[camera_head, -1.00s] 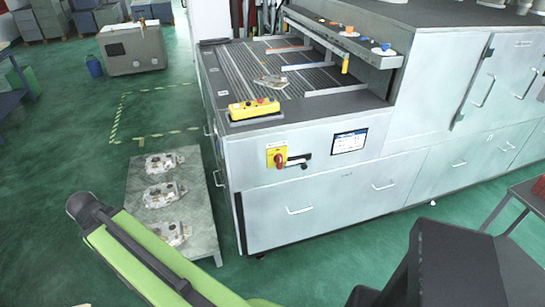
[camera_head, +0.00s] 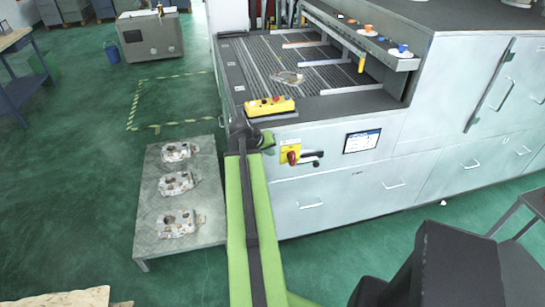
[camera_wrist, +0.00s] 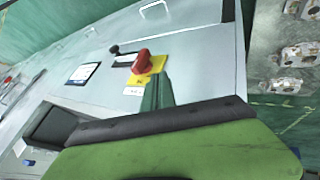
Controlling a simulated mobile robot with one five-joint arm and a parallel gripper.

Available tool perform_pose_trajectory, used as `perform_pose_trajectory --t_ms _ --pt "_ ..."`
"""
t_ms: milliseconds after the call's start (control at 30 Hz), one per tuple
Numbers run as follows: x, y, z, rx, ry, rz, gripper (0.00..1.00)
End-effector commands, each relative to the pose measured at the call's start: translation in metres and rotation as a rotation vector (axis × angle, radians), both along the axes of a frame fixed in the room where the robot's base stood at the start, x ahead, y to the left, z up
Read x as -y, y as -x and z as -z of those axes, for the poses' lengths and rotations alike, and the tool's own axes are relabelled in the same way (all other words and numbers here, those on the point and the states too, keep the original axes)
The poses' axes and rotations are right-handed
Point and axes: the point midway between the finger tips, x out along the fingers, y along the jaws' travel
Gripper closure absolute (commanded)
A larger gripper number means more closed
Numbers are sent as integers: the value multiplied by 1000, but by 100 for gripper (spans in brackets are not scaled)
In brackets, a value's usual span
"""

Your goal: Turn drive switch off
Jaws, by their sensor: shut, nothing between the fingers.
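The drive switch is a red rotary knob (camera_head: 291,156) on a yellow plate, on the pale front panel of the machine. In the wrist view the red knob (camera_wrist: 144,62) is near the middle, its grip lying across the picture. My gripper (camera_head: 268,141) is just left of and slightly above the yellow plate in the head view, apart from the knob. In the wrist view my gripper's dark green fingers (camera_wrist: 158,92) are together and empty, pointing towards the plate and covering part of its lower edge.
A black lever handle (camera_head: 312,160) sits right of the switch, then a small screen (camera_head: 362,141). A yellow button box (camera_head: 270,106) stands on the machine's edge above my gripper. A low grey table (camera_head: 152,224) with several castings stands left of my arm.

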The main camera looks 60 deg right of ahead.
Motion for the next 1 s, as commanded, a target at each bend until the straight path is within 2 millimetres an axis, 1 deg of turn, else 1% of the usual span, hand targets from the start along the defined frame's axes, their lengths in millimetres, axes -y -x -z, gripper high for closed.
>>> perform_pose_trajectory --t_ms 33,300,400,600,933,967,1000 --pt "9 0 20 1 0 1 100" --pt "43 8 66 -1 0 2 100" --pt "53 23 57 0 -1 2 100" --pt "65 38 56 1 0 1 100" --pt "67 40 57 0 -1 0 100" --pt "51 42 57 0 -1 0 100" --pt "59 41 56 1 -1 1 100"
